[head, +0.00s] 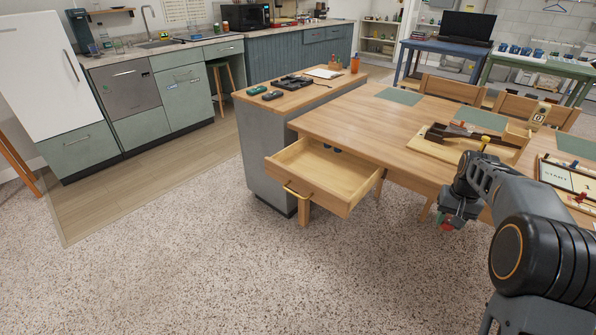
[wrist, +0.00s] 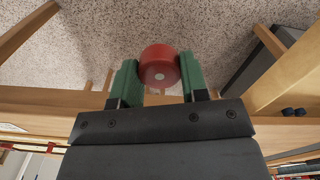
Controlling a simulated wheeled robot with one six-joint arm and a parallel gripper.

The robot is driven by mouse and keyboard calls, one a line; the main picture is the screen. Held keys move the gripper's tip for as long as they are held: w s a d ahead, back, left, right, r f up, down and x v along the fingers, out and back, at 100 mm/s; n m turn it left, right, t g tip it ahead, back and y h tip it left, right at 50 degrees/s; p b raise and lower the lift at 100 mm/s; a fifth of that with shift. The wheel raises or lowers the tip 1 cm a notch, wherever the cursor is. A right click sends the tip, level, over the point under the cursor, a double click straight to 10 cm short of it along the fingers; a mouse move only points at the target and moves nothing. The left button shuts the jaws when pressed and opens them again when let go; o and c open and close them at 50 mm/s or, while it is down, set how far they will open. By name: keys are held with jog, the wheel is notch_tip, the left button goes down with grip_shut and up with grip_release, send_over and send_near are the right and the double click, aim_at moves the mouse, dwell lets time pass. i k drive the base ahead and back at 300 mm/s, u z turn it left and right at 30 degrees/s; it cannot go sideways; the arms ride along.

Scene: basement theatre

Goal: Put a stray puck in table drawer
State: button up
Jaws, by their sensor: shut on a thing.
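A red puck (wrist: 159,66) with a pale centre spot is held between the two green fingertips of my gripper (wrist: 160,80) in the wrist view. In the head view my gripper (head: 447,222) hangs past the near edge of the wooden table (head: 350,122), right of the drawer, with a bit of red at its tip. The table drawer (head: 325,175) is pulled open at the table's left end, with a brass handle on its front. Its visible floor looks empty. My gripper is apart from the drawer.
A grey cabinet (head: 262,150) with a wooden top stands left of the drawer. Chairs (head: 455,90) line the table's far side. A wooden board (head: 460,150) with a dark device and a game board (head: 570,178) lie on the table. Speckled floor in front is clear.

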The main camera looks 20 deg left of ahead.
aim_at(335, 178)
jog(key=u, duration=1.05)
jog(key=i, duration=1.45)
